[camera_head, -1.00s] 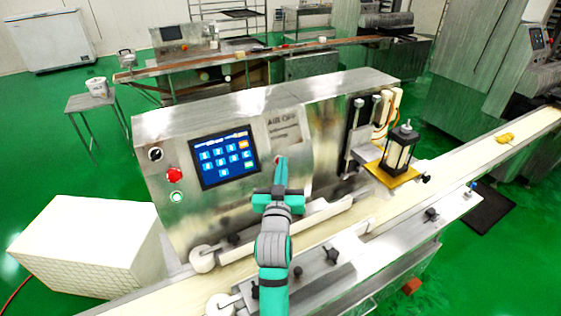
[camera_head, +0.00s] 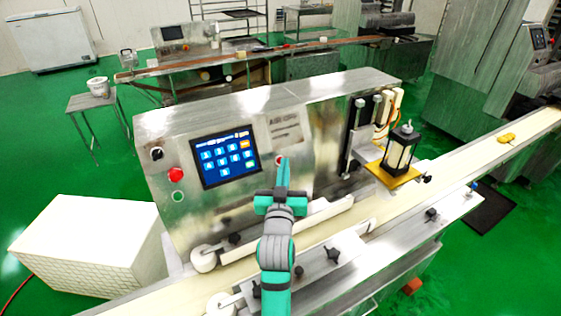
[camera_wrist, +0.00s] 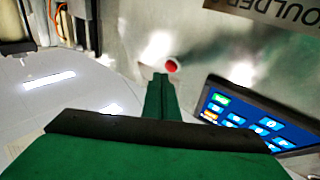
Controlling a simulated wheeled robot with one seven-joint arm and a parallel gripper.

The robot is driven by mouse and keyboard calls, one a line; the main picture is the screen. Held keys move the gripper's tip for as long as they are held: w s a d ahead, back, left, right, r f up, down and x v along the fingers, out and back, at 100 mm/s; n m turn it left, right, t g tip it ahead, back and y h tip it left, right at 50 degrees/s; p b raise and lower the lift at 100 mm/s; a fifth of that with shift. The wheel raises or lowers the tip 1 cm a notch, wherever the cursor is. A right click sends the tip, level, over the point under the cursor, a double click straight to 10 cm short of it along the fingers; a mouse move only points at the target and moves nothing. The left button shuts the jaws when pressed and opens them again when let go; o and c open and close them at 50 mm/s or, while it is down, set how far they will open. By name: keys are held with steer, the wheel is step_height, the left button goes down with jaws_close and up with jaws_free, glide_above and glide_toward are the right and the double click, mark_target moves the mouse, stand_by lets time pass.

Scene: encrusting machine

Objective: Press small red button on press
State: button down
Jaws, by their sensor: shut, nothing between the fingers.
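The small red button (camera_wrist: 172,66) sits on the steel front panel of the press (camera_head: 330,135), just right of the blue touch screen (camera_head: 228,157). In the head view the button (camera_head: 279,160) shows at the left edge of my gripper's tip. My gripper (camera_head: 285,160) is shut and empty, with its green fingers pointing at the panel.
A larger red button (camera_head: 175,174), a black knob (camera_head: 156,154) and a green round button (camera_head: 178,197) are left of the screen. A conveyor (camera_head: 450,163) runs along the press front, with a low guide rail (camera_head: 320,217) below the panel.

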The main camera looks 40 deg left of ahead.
steer(key=shift+d, duration=0.1)
steer(key=shift+s+d+r, duration=0.25)
steer(key=shift+d+r, duration=0.15)
steer(key=shift+d, duration=0.25)
steer(key=shift+s+d+r, duration=0.2)
steer(key=shift+d+r, duration=0.15)
steer(key=shift+d, duration=0.35)
steer(key=shift+s+d+r, duration=0.25)
steer(key=shift+d+r, duration=0.15)
steer(key=shift+d, duration=0.25)
steer(key=shift+s+f, duration=0.1)
steer(key=shift+s, duration=0.05)
steer(key=s+d+f+m+h, duration=0.25)
steer(key=s+d+f, duration=0.35)
steer(key=d+f, duration=0.5)
steer(key=s+d+f+m+h, duration=0.2)
steer(key=s+d+f+h, duration=0.3)
steer(key=d+f, duration=0.6)
steer(key=s+d+f+m+h, duration=0.1)
steer(key=s+d, duration=0.5)
steer(key=s, duration=0.6)
steer(key=s+d+f+m+h, duration=0.2)
steer(key=s+d, duration=0.5)
steer(key=s, duration=0.5)
steer(key=shift+s+d, duration=0.25)
steer(key=shift+d, duration=0.05)
steer(key=shift+f+h, duration=0.1)
steer(key=shift+h, duration=0.25)
